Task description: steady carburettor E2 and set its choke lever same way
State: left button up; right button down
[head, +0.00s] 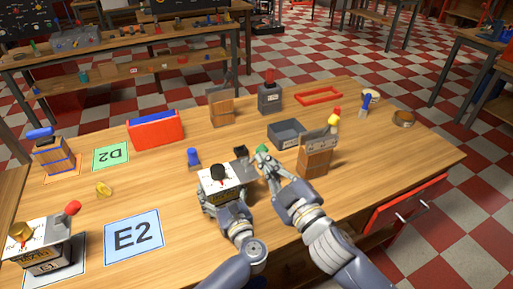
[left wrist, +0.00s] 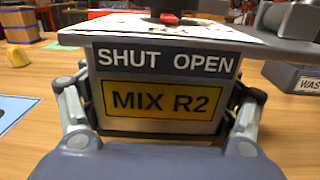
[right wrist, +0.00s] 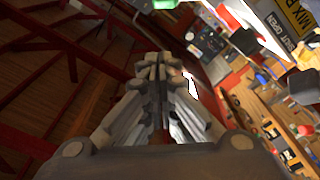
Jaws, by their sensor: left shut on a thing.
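The carburettor (head: 240,176) has a white top with a black round part and a red mark. In the left wrist view its front (left wrist: 160,100) reads "SHUT OPEN" and "MIX R2". My left gripper (head: 221,208) is shut on its body, one finger at each side. It is right of the blue E2 mat (head: 133,237), which is bare. A green knob (head: 262,149) shows beside my right gripper (head: 262,160); I cannot tell whether they touch. In the right wrist view my right fingers (right wrist: 155,68) are together with nothing seen between them. The carburettor's underside is hidden.
A similar carburettor (head: 48,252) with a red knob stands on the E1 mat at front left. A wooden block (head: 316,157) stands close to my right gripper, with a grey bin (head: 286,134) behind. A red toolbox (head: 155,131) and blue-capped part (head: 194,157) stand further left.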

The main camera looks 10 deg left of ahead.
jog(key=x, duration=0.9)
jog(key=shift+s+a+f, duration=0.1)
jog(key=shift+s+a, duration=0.15)
jog(key=shift+a, duration=0.2)
jog(key=shift+w+d+f, duration=0.25)
jog(key=shift+d+f, duration=0.15)
jog(key=shift+f, duration=0.15)
jog(key=shift+w+d+f, duration=0.25)
jog(key=shift+d+f, duration=0.1)
jog(key=shift+f, duration=0.25)
jog(key=shift+d+f, duration=0.3)
jog(key=shift+d, duration=0.1)
jog(key=shift+w+d+f+m, duration=0.25)
jog(key=shift+d+f+m, duration=0.35)
jog(key=shift+m, duration=0.2)
